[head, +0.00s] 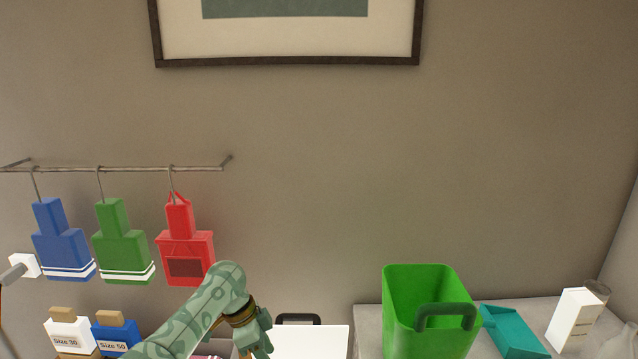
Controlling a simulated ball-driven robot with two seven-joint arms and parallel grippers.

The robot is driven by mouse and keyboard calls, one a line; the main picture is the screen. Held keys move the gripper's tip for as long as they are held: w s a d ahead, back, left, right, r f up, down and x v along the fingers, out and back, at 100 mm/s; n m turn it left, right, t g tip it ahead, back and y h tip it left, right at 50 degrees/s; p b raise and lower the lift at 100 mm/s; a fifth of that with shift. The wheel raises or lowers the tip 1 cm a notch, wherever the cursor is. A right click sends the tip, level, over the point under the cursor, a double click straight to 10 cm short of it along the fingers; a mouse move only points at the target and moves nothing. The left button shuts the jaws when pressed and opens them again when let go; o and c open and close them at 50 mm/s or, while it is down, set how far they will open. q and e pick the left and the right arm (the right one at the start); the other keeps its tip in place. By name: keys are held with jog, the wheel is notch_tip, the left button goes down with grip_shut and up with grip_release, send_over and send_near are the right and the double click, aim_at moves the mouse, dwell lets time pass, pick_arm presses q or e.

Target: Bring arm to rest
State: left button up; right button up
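One green patterned arm of mine enters from the bottom left, bends at the top and points down. I take it for the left arm. My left gripper (258,335) is at the bottom edge, left of a white panel. Its fingertips are cut off or hidden, so I cannot tell if it is open or shut, or if it holds anything. My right gripper is not in view.
Blue (62,243), green (123,243) and red (185,245) pieces hang from a wall rail (120,168). Two labelled bottles (68,334) stand below. A white panel with a dark handle (310,342), green bin (425,300), teal tray (512,335) and white carton (574,318) stand rightward.

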pick_arm(q)
jog(key=s+a+f+n+y, duration=0.1)
jog(key=s+a+f+n, duration=0.2)
jog(key=s+f, duration=0.7)
jog(key=s+a+f+n+y, duration=0.1)
jog(key=s+a+f+n, duration=0.15)
jog(key=s+f, duration=0.75)
jog(key=s+a+f+n+y, duration=0.1)
jog(key=s+a+f+n, duration=0.4)
jog(key=f, duration=0.9)
jog(key=s+a+f, duration=0.1)
jog(key=s+f, duration=0.1)
jog(key=s, duration=0.8)
jog(key=s+a+f+n+t+y, duration=0.1)
jog(key=s+f, duration=0.2)
jog(key=s, duration=0.8)
jog(key=s+a+f, duration=0.1)
jog(key=s+f, duration=0.1)
jog(key=s, duration=0.8)
jog(key=shift+s+a+f+t+b, duration=0.15)
jog(key=shift+s+f+t+b, duration=0.1)
jog(key=shift+t+b, duration=0.2)
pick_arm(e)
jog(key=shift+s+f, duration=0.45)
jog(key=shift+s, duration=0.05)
